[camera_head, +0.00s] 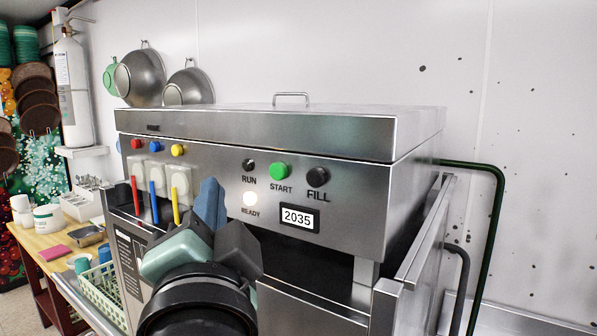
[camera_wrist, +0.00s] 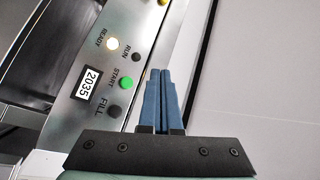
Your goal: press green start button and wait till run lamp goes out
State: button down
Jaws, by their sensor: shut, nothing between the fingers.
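The green start button (camera_head: 280,171) sits on the steel front panel of the dishwasher (camera_head: 250,150); it also shows in the wrist view (camera_wrist: 127,82). The run lamp (camera_head: 249,165), left of it, is dark; in the wrist view it is dark too (camera_wrist: 136,57). The ready lamp (camera_head: 250,199) below it glows white. My gripper (camera_head: 211,204) has blue fingers, shut and empty, in front of the panel and left of the ready lamp in the head view. In the wrist view the fingertips (camera_wrist: 160,73) appear beside the start button, apart from it in the picture.
A black fill button (camera_head: 318,177) is right of start. A display (camera_head: 297,217) reads 2035. Red, blue and yellow levers (camera_head: 154,203) hang at the panel's left. The machine's door (camera_head: 412,255) stands out at the right. A green basket (camera_head: 100,290) is at lower left.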

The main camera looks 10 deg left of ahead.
jog(key=w+d, duration=0.1)
jog(key=w, duration=0.1)
jog(key=w+d, duration=0.1)
jog(key=w, duration=0.2)
jog(key=w+d, duration=0.1)
jog(key=w, duration=0.1)
jog(key=shift+w, duration=0.25)
jog(key=shift+w, duration=0.1)
dwell(1.8)
jog(key=shift+w, duration=0.25)
jog(key=shift+w+d, duration=0.25)
jog(key=shift+w, duration=0.2)
dwell(0.7)
jog(key=shift+s, duration=0.1)
jog(key=shift+s+a, duration=0.3)
jog(key=shift+s, duration=0.4)
jog(key=shift+s, duration=0.1)
jog(key=shift+s+a+p, duration=0.15)
jog(key=shift+s+a, duration=0.15)
jog(key=shift+s, duration=0.45)
jog(key=shift+s+a+p, duration=0.2)
jog(key=shift+s+a, duration=0.1)
jog(key=shift+s, duration=0.45)
jog(key=shift+s+a+p, duration=0.15)
jog(key=shift+s+a, duration=0.15)
jog(key=shift+s, duration=0.45)
